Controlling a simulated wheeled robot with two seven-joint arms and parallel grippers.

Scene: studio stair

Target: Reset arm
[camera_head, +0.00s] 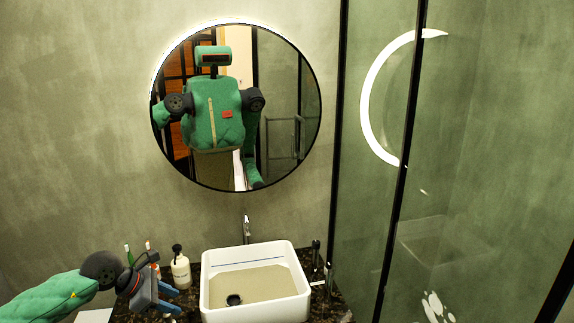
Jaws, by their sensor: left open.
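My left arm comes in from the lower left in a green padded cover. My left gripper (170,299) is open, with its blue fingers over the dark counter to the left of the sink. I see nothing between the fingers. My right gripper is not directly in view. A round mirror (285,120) on the wall shows my reflection, with a green head and torso and both arms partly visible.
A white basin (256,310) with a faucet (246,228) stands on the dark stone counter (210,262). A white soap bottle (180,270) and toothbrushes (128,254) stand close to my left gripper. A black-framed glass partition (450,150) is at the right.

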